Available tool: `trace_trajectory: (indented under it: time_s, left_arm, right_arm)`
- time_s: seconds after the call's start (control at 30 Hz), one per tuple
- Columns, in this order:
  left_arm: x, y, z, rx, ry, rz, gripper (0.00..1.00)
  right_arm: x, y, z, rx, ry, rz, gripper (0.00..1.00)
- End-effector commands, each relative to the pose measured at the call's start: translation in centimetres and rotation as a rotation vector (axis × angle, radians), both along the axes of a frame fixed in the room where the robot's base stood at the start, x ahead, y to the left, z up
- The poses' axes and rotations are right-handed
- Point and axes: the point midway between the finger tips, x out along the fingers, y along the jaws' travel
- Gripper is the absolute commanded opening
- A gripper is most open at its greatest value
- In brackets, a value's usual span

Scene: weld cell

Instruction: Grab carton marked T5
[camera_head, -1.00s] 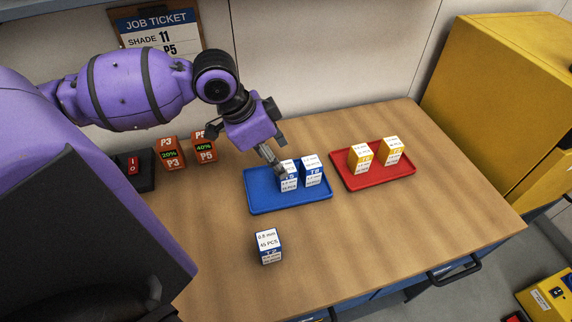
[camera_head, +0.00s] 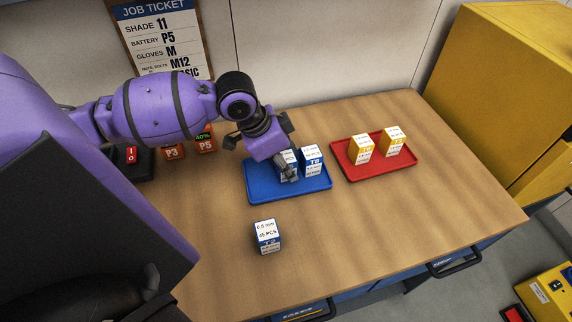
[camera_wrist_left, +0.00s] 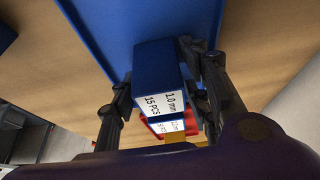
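A blue-and-white carton (camera_head: 290,156) stands on the left part of the blue tray (camera_head: 262,195), mostly hidden behind my left gripper (camera_head: 287,172). Its marking is not readable now. In the left wrist view a blue carton (camera_wrist_left: 157,75) reading "1.0 mm, 15 PCS" is between the two fingers of my left gripper (camera_wrist_left: 160,88). The fingers are spread around it, the right one very close; I cannot tell whether they touch. A second blue-and-white carton (camera_head: 313,158), apparently marked T8, stands close on the right. My right gripper is not in view.
A carton marked T2 (camera_head: 266,236) stands alone on the bench in front. Two yellow-and-white cartons (camera_head: 360,148) stand on the red tray (camera_head: 375,173) at right. The bench's right side is clear.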

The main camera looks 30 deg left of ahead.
Motion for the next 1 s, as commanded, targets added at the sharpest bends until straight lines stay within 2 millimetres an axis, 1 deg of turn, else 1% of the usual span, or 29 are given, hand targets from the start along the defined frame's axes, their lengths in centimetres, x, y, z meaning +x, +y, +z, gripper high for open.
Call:
trace_trajectory:
  time_s: [0.03,0.2,0.23,0.47,0.57,0.67,0.77,0.8,0.93,1.0]
  left_arm:
    - [0.0,0.0,0.0,0.000,0.000,0.000,0.32]
    - [0.0,0.0,0.0,0.000,0.000,0.000,0.10]
    - [0.0,0.0,0.0,0.000,0.000,0.000,0.07]
    - [0.0,0.0,0.1,0.000,0.000,0.000,0.07]
    - [0.0,0.0,0.5,0.000,-0.003,0.000,0.07]
    - [0.1,0.0,1.5,0.001,-0.006,0.000,0.07]
    - [0.2,0.0,3.2,-0.001,-0.012,0.000,0.07]
    - [0.3,0.0,4.0,-0.001,-0.016,0.001,0.07]
    - [-0.8,-1.5,5.9,-0.002,-0.015,-0.004,0.07]
    - [-1.4,-2.3,6.7,0.000,-0.009,-0.005,0.07]
  right_arm:
    - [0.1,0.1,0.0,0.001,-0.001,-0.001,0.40]
    - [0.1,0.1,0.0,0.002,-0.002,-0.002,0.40]
    - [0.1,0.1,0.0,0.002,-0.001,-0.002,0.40]
    - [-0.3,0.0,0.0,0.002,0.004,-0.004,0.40]
    - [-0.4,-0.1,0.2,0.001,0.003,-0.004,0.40]
    - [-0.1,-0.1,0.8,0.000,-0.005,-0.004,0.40]
    - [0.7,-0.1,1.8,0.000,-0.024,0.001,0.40]
    - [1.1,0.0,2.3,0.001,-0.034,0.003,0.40]
    - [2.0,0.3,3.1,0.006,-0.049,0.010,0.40]
    - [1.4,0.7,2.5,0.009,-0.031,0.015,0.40]
